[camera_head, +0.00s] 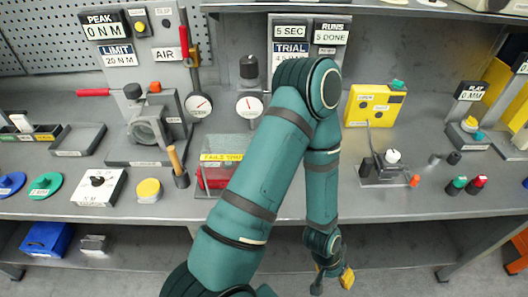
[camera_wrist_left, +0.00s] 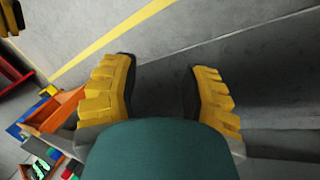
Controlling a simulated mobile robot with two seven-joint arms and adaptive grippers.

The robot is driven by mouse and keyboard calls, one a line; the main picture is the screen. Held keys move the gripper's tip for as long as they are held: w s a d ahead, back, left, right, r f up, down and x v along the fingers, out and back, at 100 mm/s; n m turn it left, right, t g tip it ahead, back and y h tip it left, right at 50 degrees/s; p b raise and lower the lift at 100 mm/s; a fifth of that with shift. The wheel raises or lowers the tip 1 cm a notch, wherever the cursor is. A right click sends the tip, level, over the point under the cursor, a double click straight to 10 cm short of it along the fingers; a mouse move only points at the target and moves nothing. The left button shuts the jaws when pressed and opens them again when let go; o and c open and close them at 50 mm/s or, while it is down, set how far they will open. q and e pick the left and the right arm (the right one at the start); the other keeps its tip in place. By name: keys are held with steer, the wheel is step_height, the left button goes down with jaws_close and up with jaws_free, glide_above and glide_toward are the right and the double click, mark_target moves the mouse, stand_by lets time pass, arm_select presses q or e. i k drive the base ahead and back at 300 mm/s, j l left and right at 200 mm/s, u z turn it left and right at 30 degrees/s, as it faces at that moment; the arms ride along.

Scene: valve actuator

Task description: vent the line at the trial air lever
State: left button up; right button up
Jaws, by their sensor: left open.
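The lever with a red handle (camera_head: 184,42) stands upright beside the AIR label (camera_head: 166,54) on the grey back panel. A dial gauge (camera_head: 199,104) sits below it. A second gauge (camera_head: 249,104) stands under a dark knob, near the TRIAL sign (camera_head: 291,48). My left gripper (camera_head: 333,279) hangs low in front of the bench, far below and right of the lever. In the left wrist view its yellow fingers (camera_wrist_left: 160,95) are apart with nothing between them. A yellow and black piece at that view's upper left edge may be my right gripper (camera_wrist_left: 12,68); its jaws cannot be made out.
My left arm crosses the middle of the bench and hides part of it. A red block under a yellow-labelled clear cover (camera_head: 221,170), a wooden-handled tool (camera_head: 177,165) and a vise-like valve body (camera_head: 150,125) stand left of it. A yellow box (camera_head: 374,106) stands right.

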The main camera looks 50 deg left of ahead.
mark_target(188, 62)
steer(key=u, duration=1.9)
